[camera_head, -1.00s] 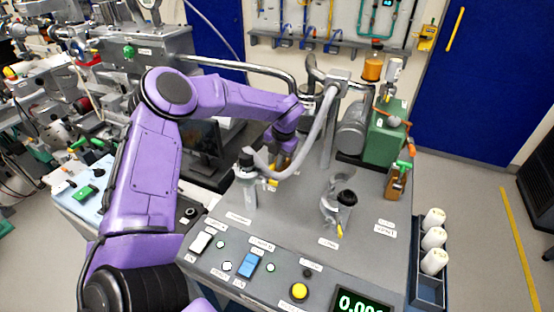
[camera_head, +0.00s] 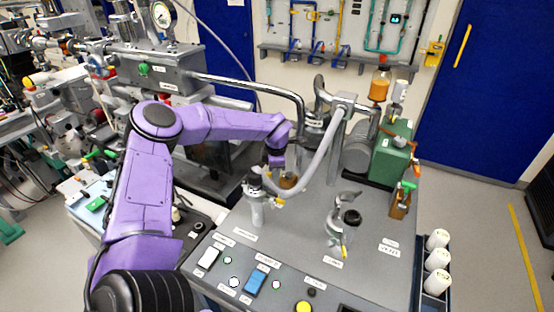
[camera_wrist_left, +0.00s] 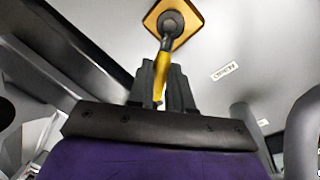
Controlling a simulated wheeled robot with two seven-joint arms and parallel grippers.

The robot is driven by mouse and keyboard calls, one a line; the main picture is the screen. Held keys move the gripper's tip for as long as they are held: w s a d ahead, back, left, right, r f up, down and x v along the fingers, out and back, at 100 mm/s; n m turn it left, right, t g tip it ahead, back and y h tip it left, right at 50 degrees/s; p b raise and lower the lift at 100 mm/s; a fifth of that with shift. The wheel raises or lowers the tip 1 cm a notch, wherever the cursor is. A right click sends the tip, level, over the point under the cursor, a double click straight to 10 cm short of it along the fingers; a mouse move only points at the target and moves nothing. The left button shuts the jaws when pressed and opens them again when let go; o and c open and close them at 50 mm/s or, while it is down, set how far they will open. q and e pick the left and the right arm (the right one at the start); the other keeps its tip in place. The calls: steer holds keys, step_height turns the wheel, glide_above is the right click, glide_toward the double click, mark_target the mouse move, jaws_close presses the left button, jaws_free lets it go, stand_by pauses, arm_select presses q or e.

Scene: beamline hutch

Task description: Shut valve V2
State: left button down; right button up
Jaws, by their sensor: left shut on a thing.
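My left gripper (camera_wrist_left: 162,85) is shut on the yellow lever (camera_wrist_left: 161,70) of a valve. The lever runs to a round dark hub on a yellow-orange diamond-shaped plate (camera_wrist_left: 190,14) at the top of the left wrist view. An amber part (camera_head: 288,182) shows just below the gripper. I cannot read a V2 label on this valve. My right gripper is out of view.
The panel with switches (camera_head: 255,282) lies in front.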

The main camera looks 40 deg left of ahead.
arm_select(q)
steer(key=m, duration=0.1)
steer(key=a+m, duration=0.1)
steer(key=shift+w+m, duration=0.3)
steer(key=shift+w, duration=0.1)
steer(key=shift+w+a+r+m+t+h+b, duration=0.15)
steer(key=shift+w+m, duration=0.1)
steer(key=shift+m, duration=0.4)
steer(key=shift+w+a+f+m+t+h+b, duration=0.1)
steer(key=shift+w+a+m+h, duration=0.1)
steer(key=shift+m, duration=0.4)
steer(key=shift+w+a+r+m+t+h+b, duration=0.15)
steer(key=shift+w+m, duration=0.1)
steer(key=shift+m, duration=0.4)
steer(key=c, duration=1)
jaws_free()
steer(key=shift+f, duration=0.1)
steer(key=shift+c, duration=0.2)
steer(key=b+v, duration=0.1)
steer(key=v, duration=0.9)
steer(key=shift+r+b, duration=0.25)
steer(key=shift+b, duration=0.1)
